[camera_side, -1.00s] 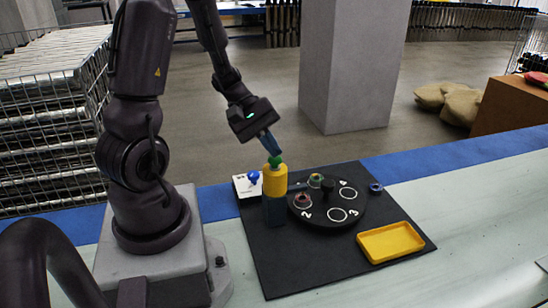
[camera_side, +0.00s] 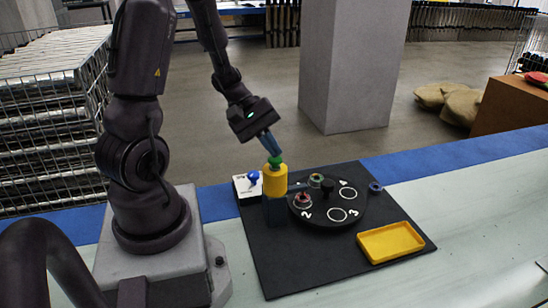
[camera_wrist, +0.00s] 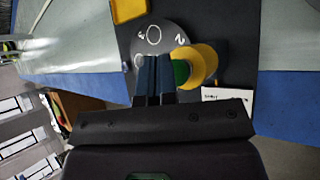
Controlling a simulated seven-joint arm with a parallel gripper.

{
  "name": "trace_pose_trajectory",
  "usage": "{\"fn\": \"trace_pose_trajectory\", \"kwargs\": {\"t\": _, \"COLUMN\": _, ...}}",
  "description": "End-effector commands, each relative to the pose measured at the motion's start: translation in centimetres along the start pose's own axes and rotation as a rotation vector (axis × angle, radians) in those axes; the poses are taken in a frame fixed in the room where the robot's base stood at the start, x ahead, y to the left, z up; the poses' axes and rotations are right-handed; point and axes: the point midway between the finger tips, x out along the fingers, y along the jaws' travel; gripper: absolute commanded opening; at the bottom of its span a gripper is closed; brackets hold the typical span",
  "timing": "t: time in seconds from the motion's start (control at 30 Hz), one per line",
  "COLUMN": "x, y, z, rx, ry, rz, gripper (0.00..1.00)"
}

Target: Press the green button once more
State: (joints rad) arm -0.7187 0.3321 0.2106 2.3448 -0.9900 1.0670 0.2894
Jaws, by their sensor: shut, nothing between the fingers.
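The green button (camera_side: 275,161) sits on top of a yellow cylinder (camera_side: 275,180) on a dark post. My gripper (camera_side: 273,152) is shut and empty, its blue fingertips right at the top of the green button; whether they press it down I cannot tell. In the wrist view the shut fingers (camera_wrist: 155,82) lie beside the green button (camera_wrist: 180,73) and partly cover it, with the yellow cylinder (camera_wrist: 202,64) beyond.
A black turntable (camera_side: 327,206) with numbered circles and small ring-like parts stands right of the post on a black mat (camera_side: 290,275). A yellow tray (camera_side: 390,242) lies front right. A white box with a blue knob (camera_side: 253,178) stands behind left. A blue ring (camera_side: 376,187) lies at the mat's right edge.

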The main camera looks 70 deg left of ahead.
Motion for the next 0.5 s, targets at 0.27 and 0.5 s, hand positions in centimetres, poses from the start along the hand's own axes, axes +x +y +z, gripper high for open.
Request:
{"fn": "trace_pose_trajectory", "kwargs": {"t": 0.27, "x": 0.00, "y": 0.00, "z": 0.00, "rx": 0.000, "ry": 0.000, "rz": 0.000, "gripper": 0.00}}
{"fn": "trace_pose_trajectory", "kwargs": {"t": 0.5, "x": 0.38, "y": -0.28, "z": -0.27, "rx": -0.003, "ry": -0.001, "rz": 0.000, "gripper": 0.00}}
